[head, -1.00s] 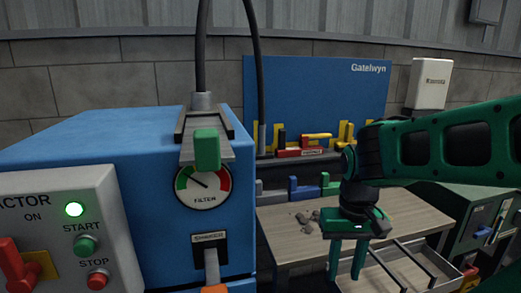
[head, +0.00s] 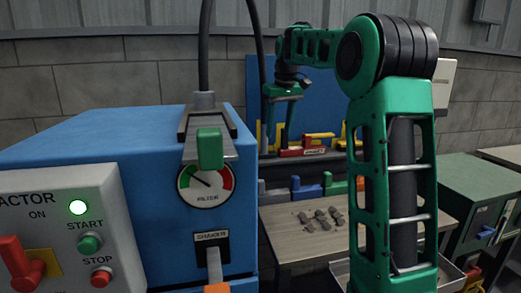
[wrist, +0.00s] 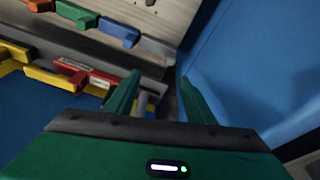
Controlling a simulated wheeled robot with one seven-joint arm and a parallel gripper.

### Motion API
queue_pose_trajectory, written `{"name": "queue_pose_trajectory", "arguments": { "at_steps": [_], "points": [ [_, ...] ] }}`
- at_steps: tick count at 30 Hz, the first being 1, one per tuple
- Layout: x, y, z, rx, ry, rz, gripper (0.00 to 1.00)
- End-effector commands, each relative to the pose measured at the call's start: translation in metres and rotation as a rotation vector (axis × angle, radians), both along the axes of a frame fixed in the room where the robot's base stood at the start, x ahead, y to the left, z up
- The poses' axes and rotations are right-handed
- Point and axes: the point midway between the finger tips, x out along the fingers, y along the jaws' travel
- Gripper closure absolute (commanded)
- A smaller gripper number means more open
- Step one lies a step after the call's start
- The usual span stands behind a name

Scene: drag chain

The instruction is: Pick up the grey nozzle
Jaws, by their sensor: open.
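A dark hose hangs in front of the blue back panel in the head view. The grey nozzle (head: 264,143) appears to be the grey tube at its lower end, partly hidden by my gripper. My gripper (head: 278,142) points down there with its fingers apart. In the wrist view my gripper (wrist: 158,76) is open, and a short piece of the grey nozzle (wrist: 142,101) shows between the fingers, closer to the left one. I cannot tell whether it touches that finger.
A blue machine (head: 120,150) stands on the left, and its side is close to the right finger in the wrist view. Red and yellow holders (head: 318,146) line the back panel (head: 330,95). Grey lumps (head: 322,217) lie on the workbench (head: 290,245).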

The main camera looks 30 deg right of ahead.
Motion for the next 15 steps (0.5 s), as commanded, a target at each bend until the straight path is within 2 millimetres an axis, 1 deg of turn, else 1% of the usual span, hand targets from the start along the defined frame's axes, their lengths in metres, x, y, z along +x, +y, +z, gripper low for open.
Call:
{"name": "queue_pose_trajectory", "arguments": {
  "at_steps": [1,3,6,9,10,12,15],
  "points": [
    [0.024,-0.006,0.004,0.006,-0.017,0.029,0.51],
    [0.052,-0.012,0.013,0.013,-0.043,0.074,0.51],
    [0.085,-0.022,0.022,0.025,-0.081,0.129,0.51],
    [0.110,-0.033,0.028,0.034,-0.117,0.171,0.51],
    [0.115,-0.036,0.030,0.037,-0.125,0.182,0.51],
    [0.125,-0.042,0.032,0.040,-0.144,0.200,0.51],
    [0.133,-0.048,0.035,0.044,-0.160,0.217,0.51]
  ]
}}
